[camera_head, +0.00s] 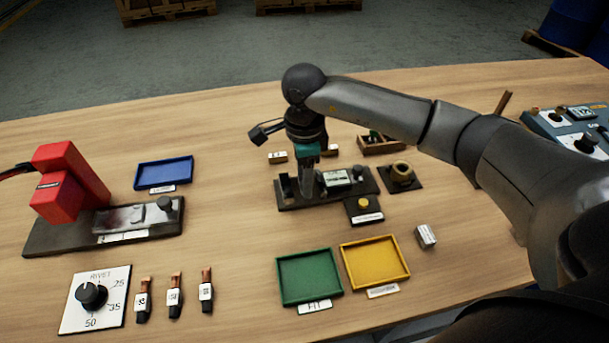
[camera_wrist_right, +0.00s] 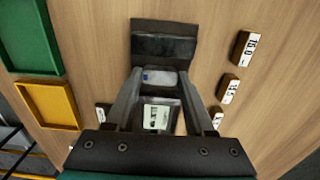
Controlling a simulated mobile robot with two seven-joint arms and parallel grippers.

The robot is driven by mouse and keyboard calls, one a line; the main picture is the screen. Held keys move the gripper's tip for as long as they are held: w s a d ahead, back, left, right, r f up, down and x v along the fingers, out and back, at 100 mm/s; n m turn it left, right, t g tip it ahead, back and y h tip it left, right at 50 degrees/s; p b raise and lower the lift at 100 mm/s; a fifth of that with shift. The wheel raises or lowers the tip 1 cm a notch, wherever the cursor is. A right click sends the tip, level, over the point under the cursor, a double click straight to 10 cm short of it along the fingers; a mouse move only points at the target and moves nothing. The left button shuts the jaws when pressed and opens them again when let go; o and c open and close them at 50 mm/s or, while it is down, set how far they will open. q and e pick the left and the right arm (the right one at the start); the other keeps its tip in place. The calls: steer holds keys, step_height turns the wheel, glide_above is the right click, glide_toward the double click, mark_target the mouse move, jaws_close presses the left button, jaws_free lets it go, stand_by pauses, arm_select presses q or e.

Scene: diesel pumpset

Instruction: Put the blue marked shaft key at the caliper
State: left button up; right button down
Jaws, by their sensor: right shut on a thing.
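The caliper (camera_head: 337,181) is a dark bench fixture with a small display, at the middle of the table. In the right wrist view its dark end block (camera_wrist_right: 165,32) and its display (camera_wrist_right: 157,117) show. My right gripper (camera_head: 306,190) points down over the caliper's left part. In the wrist view the right gripper (camera_wrist_right: 160,77) is shut on a small silver shaft key with a blue mark (camera_wrist_right: 147,77). The key is between the fingertips, beside the end block. Whether it touches the caliper I cannot tell. My left gripper is not in view.
A green tray (camera_head: 281,291) and a yellow tray (camera_head: 405,273) lie in front, a blue tray (camera_head: 138,182) to the left. A red-headed machine (camera_head: 60,185) stands far left. A small metal block (camera_head: 425,236) lies right of the yellow tray. Labelled blocks (camera_wrist_right: 243,47) stand behind the caliper.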

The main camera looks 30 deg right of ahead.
steer(key=shift+f, duration=0.15)
steer(key=shift+c, duration=0.9)
jaws_free()
steer(key=shift+r+p, duration=2.35)
steer(key=shift+r, duration=1.2)
steer(key=shift+f, duration=0.1)
